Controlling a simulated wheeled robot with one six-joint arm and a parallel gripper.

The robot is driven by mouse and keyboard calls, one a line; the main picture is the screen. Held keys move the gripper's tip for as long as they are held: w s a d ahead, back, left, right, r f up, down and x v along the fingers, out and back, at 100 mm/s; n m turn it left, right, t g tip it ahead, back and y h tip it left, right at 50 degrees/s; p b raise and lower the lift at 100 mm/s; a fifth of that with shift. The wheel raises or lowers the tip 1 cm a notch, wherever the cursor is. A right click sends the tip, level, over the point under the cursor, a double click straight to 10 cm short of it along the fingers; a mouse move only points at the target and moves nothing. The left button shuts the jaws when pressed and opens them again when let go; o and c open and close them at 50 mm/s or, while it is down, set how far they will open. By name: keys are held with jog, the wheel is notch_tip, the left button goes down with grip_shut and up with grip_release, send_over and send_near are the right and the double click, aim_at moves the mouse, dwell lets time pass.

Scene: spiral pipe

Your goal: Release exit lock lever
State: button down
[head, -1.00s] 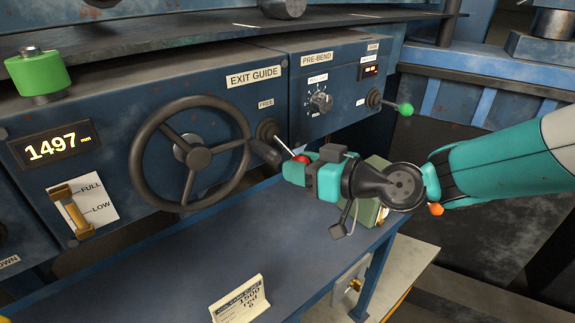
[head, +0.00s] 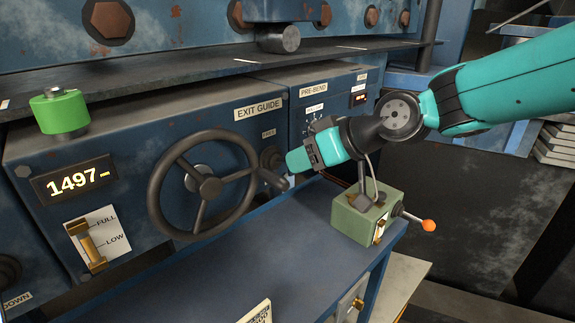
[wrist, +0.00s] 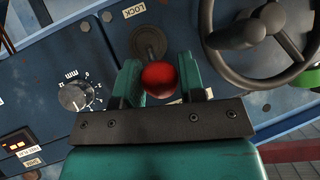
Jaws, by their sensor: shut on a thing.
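The exit lock lever has a red ball knob (wrist: 158,78), seen in the wrist view between the two teal fingers of my gripper (wrist: 159,82). My gripper is shut on this knob. The lever's dark round pivot (wrist: 147,42) lies just beyond the knob, below a LOCK label (wrist: 134,10). In the head view my gripper (head: 292,161) is at the panel, right of the handwheel, and hides the knob. The pivot (head: 270,158) partly shows there, under a small label that I cannot read clearly. The lever's shaft is mostly hidden.
The pre-bend dial (wrist: 75,97) is on the other side. A green box (head: 360,218) with an orange-tipped lever (head: 428,225) stands below my arm. The blue shelf (head: 270,250) is mostly clear.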

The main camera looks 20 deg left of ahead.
jog(key=shift+a+r, duration=0.2)
jog(key=shift+r, duration=0.25)
jog(key=c, duration=0.7)
grip_release()
jog(key=shift+c, duration=0.2)
jog(key=shift+f, duration=0.1)
jog(key=shift+d+r+b, duration=0.2)
jog(key=shift+d+b, duration=0.15)
jog(key=shift+d, duration=0.15)
jog(key=b+v, duration=0.5)
jog(key=v, duration=1.1)
jog(key=shift+r, duration=0.15)
jog(key=shift+s+d, duration=0.1)
